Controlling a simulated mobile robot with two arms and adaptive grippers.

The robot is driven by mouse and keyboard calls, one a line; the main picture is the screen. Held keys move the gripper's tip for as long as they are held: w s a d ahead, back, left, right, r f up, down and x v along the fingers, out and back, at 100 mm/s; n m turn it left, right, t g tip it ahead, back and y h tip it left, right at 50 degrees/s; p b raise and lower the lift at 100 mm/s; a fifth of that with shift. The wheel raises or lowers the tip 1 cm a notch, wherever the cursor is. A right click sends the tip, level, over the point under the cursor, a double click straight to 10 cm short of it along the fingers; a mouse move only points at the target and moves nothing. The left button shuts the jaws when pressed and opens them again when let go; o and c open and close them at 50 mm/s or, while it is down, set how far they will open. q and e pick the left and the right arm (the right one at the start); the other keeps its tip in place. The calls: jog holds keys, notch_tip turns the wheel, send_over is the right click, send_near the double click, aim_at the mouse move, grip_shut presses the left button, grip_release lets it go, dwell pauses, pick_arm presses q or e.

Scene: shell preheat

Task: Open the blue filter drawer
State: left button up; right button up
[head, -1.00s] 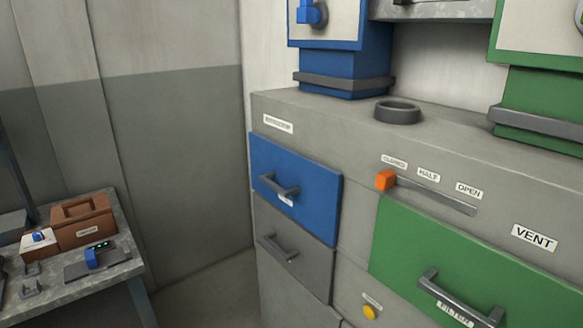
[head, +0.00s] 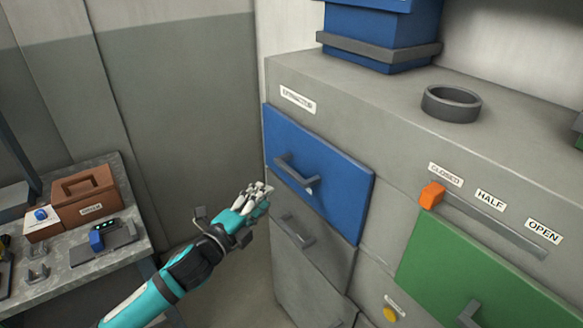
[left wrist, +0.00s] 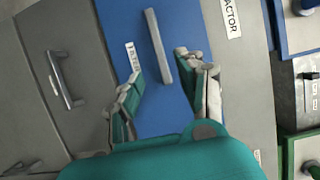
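The blue filter drawer (head: 328,187) is in the upper left of the grey cabinet front and looks shut. Its grey bar handle (head: 296,174) sticks out from its face. My left gripper (head: 262,190) is to the left of the drawer in the head view, apart from the handle. In the left wrist view the two fingers of my left gripper (left wrist: 160,88) are spread, with the blue drawer (left wrist: 130,25) beyond them. The drawer handle (left wrist: 157,46) shows ahead, between and beyond the fingertips, with nothing held. My right gripper is not in view.
A grey drawer (head: 310,247) with its own handle is below. A green drawer (head: 480,270) and an orange slider knob (head: 432,195) are to the right. A grey ring (head: 451,103) lies on the cabinet top. A side table (head: 75,252) with a brown box (head: 84,197) stands left.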

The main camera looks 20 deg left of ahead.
aim_at(289, 175)
pick_arm(q)
jog(key=p+x, duration=0.2)
jog(key=x, duration=1)
jog(key=shift+w+d+f, duration=0.1)
jog(key=shift+w, duration=0.3)
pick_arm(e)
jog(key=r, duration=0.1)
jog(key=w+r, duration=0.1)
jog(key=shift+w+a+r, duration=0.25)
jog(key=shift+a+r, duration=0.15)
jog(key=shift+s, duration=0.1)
pick_arm(q)
jog(key=shift+c, duration=0.7)
grip_shut()
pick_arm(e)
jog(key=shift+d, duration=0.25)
pick_arm(q)
jog(key=shift+f, duration=0.1)
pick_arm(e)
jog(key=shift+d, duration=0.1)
